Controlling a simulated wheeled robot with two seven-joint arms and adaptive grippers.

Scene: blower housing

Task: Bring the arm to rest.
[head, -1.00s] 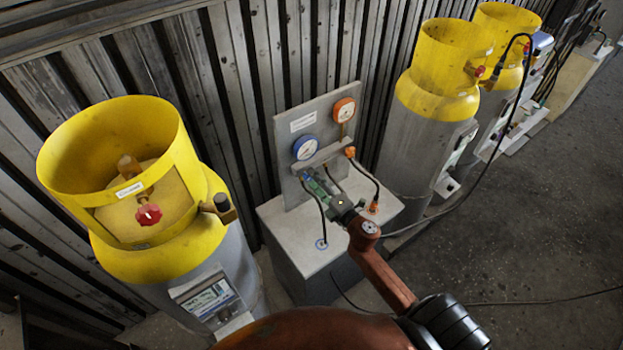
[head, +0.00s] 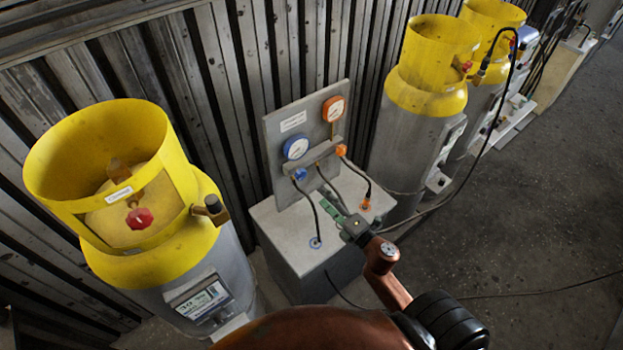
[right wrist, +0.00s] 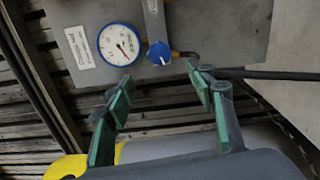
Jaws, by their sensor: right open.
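My right arm (head: 384,272) comes up from the bottom of the head view. My right gripper (head: 330,212) is open, with green finger pads, in front of the grey gauge panel and over the pale box top. In the right wrist view the two fingers (right wrist: 160,82) stand apart with nothing between them. The blue knob (right wrist: 158,53) lies beyond the fingertips; it also shows in the head view (head: 300,174). The fingers look clear of it. My left gripper is not in view.
The panel (head: 287,106) carries a blue gauge (head: 295,147), an orange gauge (head: 333,108) and an orange knob (head: 341,150). Black hoses (head: 361,180) hang close to the gripper. Yellow-topped cylinders stand left (head: 110,180) and right (head: 430,85). Floor at right is mostly open.

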